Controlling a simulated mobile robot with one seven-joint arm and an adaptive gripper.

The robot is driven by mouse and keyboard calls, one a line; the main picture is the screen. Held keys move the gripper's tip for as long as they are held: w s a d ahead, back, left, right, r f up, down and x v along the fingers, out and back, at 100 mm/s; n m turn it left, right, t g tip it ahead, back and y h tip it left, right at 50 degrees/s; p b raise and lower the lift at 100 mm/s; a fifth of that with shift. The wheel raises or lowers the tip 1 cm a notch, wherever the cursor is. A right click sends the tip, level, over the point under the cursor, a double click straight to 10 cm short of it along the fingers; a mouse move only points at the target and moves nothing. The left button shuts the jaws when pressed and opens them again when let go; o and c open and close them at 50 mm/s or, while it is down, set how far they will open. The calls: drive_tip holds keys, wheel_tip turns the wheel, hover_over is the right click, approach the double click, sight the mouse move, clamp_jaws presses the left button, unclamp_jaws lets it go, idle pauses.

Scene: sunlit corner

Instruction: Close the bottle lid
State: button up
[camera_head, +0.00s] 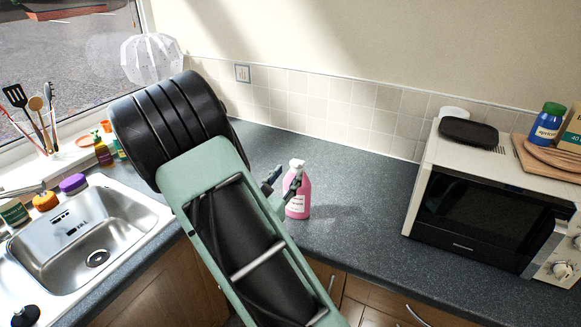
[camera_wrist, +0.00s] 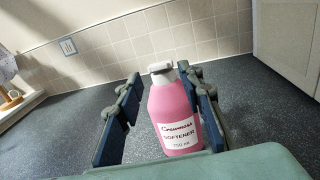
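A pink softener bottle (camera_head: 299,204) with a white label stands upright on the dark counter; it is large in the wrist view (camera_wrist: 171,105). Its pale lid (camera_head: 298,163) is on top and shows in the wrist view (camera_wrist: 161,67) as a light cap with a darker edge. I cannot tell for certain how far the lid is open. My gripper (camera_head: 282,183) is open, and in the wrist view (camera_wrist: 163,110) its two blue-padded fingers are on either side of the bottle. The right finger is close to the bottle or touching it; the left finger is clearly apart.
A microwave (camera_head: 480,200) stands to the right, with a black dish (camera_head: 468,132) and a wooden board (camera_head: 540,157) on top. A sink (camera_head: 90,235) is at the left, with soap bottles and a utensil holder behind it. The counter (camera_head: 350,215) between bottle and microwave is clear.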

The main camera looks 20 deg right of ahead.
sight(294, 167)
drive_tip(key=shift+x, duration=1.75)
clamp_jaws()
